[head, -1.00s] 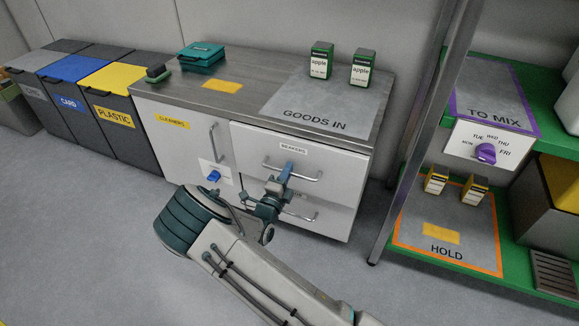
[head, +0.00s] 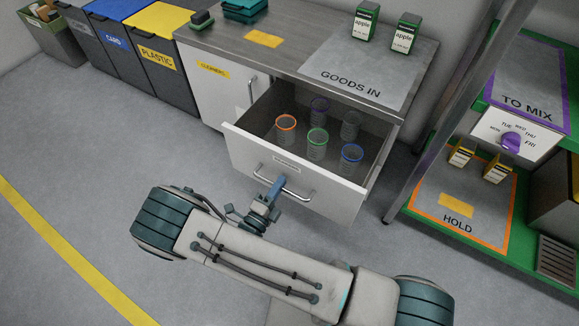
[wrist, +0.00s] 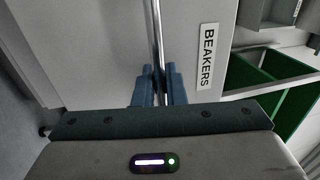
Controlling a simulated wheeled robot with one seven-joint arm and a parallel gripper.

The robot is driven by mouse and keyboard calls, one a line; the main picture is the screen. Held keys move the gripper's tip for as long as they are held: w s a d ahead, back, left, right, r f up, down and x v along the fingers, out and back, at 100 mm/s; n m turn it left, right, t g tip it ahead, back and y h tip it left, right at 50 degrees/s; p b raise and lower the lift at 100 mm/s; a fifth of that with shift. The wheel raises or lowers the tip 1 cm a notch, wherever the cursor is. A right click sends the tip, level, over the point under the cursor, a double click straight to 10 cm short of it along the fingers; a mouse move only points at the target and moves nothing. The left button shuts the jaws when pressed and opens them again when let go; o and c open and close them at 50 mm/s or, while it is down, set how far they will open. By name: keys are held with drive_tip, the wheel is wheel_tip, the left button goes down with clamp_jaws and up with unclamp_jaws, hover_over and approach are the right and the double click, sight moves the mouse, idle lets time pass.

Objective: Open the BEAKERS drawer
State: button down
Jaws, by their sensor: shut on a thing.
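The BEAKERS drawer (head: 235,146) stands pulled well out of the white cabinet in the head view. Several clear beakers with coloured rims stand inside it, among them one with an orange rim (head: 286,128) and one with a blue rim (head: 351,155). My gripper (head: 277,187) is shut on the drawer's bar handle (head: 298,194) at the front face. In the wrist view my gripper's blue fingers (wrist: 158,86) close around the metal handle (wrist: 156,30), beside the BEAKERS label (wrist: 207,57).
The GOODS IN mat (head: 350,85) with two green apple boxes lies on the worktop above. The CLEANERS door (head: 205,85) is shut at left. A shelf rack post (head: 440,110) stands close on the right. The floor in front at left is clear.

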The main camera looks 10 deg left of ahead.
drive_tip(key=shift+r+v, duration=0.15)
drive_tip(key=shift+v, duration=0.65)
drive_tip(key=shift+r+v, duration=0.15)
drive_tip(key=shift+v, duration=0.6)
drive_tip(key=c, duration=1.6)
unclamp_jaws()
drive_tip(key=shift+o, duration=0.2)
drive_tip(key=p+v, duration=0.1)
drive_tip(key=v, duration=1.3)
drive_tip(key=shift+p, duration=0.3)
drive_tip(key=shift+r, duration=0.1)
